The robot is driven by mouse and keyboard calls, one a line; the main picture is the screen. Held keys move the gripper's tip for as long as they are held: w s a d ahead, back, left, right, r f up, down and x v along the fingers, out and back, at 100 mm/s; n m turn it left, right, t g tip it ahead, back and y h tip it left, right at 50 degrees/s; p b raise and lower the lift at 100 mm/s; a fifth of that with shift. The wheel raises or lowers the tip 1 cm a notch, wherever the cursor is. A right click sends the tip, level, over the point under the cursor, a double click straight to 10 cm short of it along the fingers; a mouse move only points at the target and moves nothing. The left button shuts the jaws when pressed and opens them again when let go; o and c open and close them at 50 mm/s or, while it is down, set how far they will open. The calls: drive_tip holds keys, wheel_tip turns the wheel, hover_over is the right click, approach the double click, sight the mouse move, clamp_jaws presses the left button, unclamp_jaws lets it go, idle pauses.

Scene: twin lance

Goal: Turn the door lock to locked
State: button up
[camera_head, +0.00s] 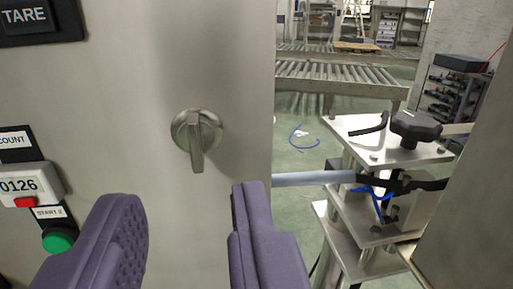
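The door lock is a round metal turn knob (196,136) on a brushed steel panel (160,60). Its flat grip points almost straight down, leaning very slightly. My gripper (190,205) is at the bottom of the view, with two purple padded fingers spread apart. The fingers are open and empty. The knob shows above and between the two fingertips, and neither finger appears to touch it. The whole knob is in view.
Left on the panel are a TARE button (27,17), a counter reading 0126 (25,186) and a green button (57,241). Right of the panel edge stand a metal fixture with a black knob (415,126) and a grey tube (312,178). A roller conveyor (340,78) lies behind.

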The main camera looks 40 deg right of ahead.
sight(194, 142)
drive_tip(key=x, duration=0.6)
drive_tip(key=shift+w+d+f, duration=0.1)
drive_tip(key=shift+w, duration=0.1)
clamp_jaws()
